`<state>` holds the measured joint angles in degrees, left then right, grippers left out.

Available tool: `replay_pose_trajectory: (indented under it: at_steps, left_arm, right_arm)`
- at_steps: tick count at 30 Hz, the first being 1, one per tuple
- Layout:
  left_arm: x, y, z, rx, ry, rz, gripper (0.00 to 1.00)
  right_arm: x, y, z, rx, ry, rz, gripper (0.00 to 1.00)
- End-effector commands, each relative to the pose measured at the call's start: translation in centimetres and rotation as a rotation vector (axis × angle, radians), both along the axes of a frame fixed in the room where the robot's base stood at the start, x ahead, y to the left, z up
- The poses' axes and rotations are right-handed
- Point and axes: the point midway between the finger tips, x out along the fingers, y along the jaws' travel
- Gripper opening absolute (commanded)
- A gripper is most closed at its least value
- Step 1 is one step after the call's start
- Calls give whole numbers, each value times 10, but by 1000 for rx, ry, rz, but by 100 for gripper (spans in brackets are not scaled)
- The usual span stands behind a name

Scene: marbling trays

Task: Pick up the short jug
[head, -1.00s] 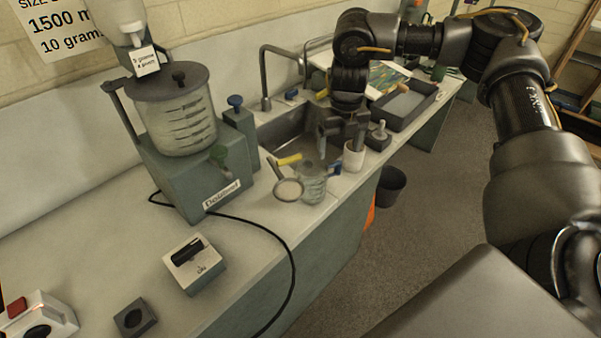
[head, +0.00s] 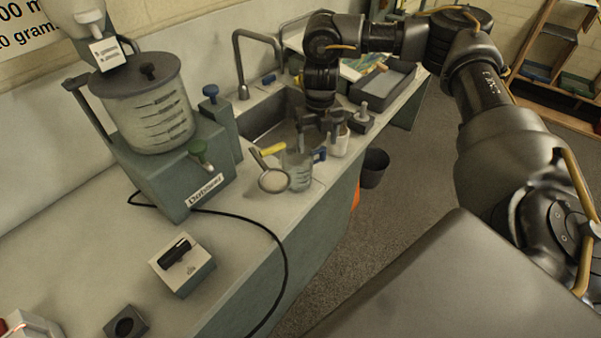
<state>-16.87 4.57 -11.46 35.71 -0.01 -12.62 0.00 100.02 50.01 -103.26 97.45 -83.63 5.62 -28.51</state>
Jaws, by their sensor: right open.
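The short jug (head: 298,172) is clear with dark measuring marks and a blue handle on its right side. It stands upright near the counter's front edge, in front of the sink. My right gripper (head: 320,140) is open, pointing down just behind and above the jug, close to its blue handle. I cannot tell whether a finger touches anything. My left gripper is not in view.
A round strainer (head: 273,181) lies against the jug's left side. A white cup (head: 340,143) stands close behind on the right, partly hidden by my gripper. A large tank on a grey dispenser (head: 180,172) stands left. A faucet (head: 240,70) rises behind the sink.

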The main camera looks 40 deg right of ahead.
Motion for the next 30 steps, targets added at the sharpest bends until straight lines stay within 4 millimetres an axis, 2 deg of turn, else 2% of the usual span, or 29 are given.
replay_pose_trajectory:
  at_steps: [9,19,30]
  left_arm:
    - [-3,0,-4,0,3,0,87]
    - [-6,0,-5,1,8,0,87]
    - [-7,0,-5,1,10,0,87]
  right_arm:
    - [-1,0,-45,1,4,-2,77]
    - [-1,-1,-51,-1,1,-1,77]
    - [-1,-1,-51,-1,1,-1,30]
